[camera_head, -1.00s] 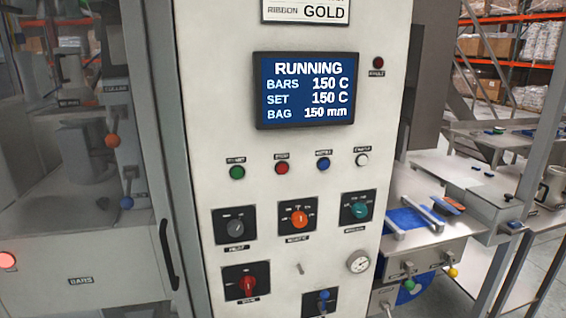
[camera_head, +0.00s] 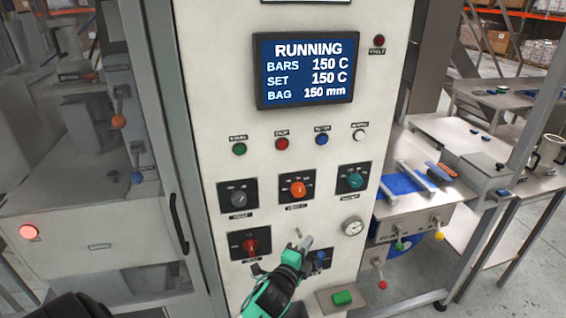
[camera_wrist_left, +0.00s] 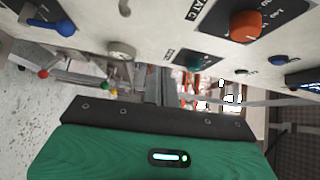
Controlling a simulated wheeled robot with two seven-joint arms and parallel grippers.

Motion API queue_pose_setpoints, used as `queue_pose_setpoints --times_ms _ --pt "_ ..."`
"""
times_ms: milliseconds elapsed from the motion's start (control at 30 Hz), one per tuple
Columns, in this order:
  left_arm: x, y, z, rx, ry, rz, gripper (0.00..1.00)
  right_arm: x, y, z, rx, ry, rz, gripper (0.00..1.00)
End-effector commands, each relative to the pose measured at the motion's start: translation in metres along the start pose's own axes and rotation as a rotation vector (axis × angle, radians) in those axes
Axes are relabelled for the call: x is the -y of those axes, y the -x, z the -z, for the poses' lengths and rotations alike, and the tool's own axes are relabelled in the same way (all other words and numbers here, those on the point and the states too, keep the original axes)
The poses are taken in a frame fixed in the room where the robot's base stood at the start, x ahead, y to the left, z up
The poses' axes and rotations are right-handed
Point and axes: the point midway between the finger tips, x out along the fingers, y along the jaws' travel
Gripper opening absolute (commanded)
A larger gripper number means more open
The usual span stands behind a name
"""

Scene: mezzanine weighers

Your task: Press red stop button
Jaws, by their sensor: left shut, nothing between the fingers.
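The red button (camera_head: 282,144) sits on the white machine panel, between a green button (camera_head: 239,149) and a blue button (camera_head: 321,139). Its label is too blurred to read. My left gripper (camera_head: 304,243) comes up from the bottom of the head view, shut and empty. It is in front of the lower panel, well below the red button and close to a small metal toggle. The left wrist view shows its green body and dark plate close to the panel. I cannot make out the red button there. My right gripper is not in view.
The display (camera_head: 304,78) reads RUNNING. An orange knob (camera_head: 298,189), a teal knob (camera_head: 355,180) and a red rotary switch (camera_head: 250,246) protrude from the panel. A gauge (camera_head: 352,227) is right of my gripper. A green button box (camera_head: 342,298) is low down.

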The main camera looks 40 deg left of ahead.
Motion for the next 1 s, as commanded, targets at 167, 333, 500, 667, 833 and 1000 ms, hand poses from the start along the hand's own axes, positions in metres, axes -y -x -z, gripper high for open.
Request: queue_pose_setpoints --times_ms 167,333,500,667,833,1000 --pt "0.129 0.010 -0.004 0.033 -0.171 0.202 0.00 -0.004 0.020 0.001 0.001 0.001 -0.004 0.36" --pt "0.211 0.030 -0.008 0.079 -0.299 0.340 0.00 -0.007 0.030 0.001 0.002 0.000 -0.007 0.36" --pt "0.250 0.044 -0.010 0.111 -0.366 0.409 0.00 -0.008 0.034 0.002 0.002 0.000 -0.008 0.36" --pt "0.257 0.047 -0.010 0.118 -0.381 0.422 0.00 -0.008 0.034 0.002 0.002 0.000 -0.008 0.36" --pt "0.257 0.047 -0.010 0.117 -0.380 0.421 0.00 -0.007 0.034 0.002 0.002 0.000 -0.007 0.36" --pt "0.256 0.045 -0.012 0.117 -0.380 0.420 0.00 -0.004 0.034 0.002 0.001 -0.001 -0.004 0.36"
